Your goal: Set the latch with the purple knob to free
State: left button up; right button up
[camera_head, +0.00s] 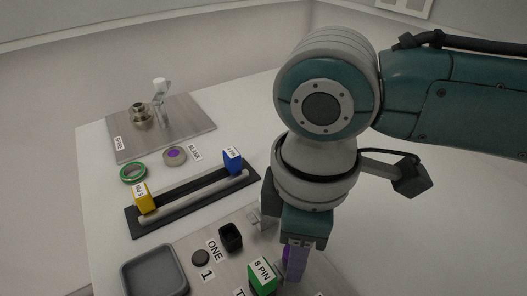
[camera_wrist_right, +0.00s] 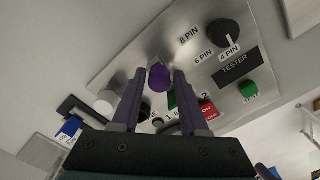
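The purple knob (camera_wrist_right: 160,77) shows in the right wrist view, standing off the metal tester panel (camera_wrist_right: 270,75). My right gripper (camera_wrist_right: 160,74) is open, with one finger on each side of the knob and a visible gap to each. In the head view my right gripper (camera_head: 297,264) points down at the panel's right part, and its body and fingers hide most of the latch. The latch's position and its labels cannot be read. My left gripper is not in view.
The panel bears a black dial (camera_wrist_right: 224,36), a green button (camera_wrist_right: 248,89) and a red switch (camera_wrist_right: 208,112). In the head view a green 8 PIN block (camera_head: 262,278), a black socket (camera_head: 230,237) and a grey tray (camera_head: 155,272) lie left of the gripper. A rail with blocks (camera_head: 190,199) lies behind.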

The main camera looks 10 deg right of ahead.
grip_shut()
dwell(1.0)
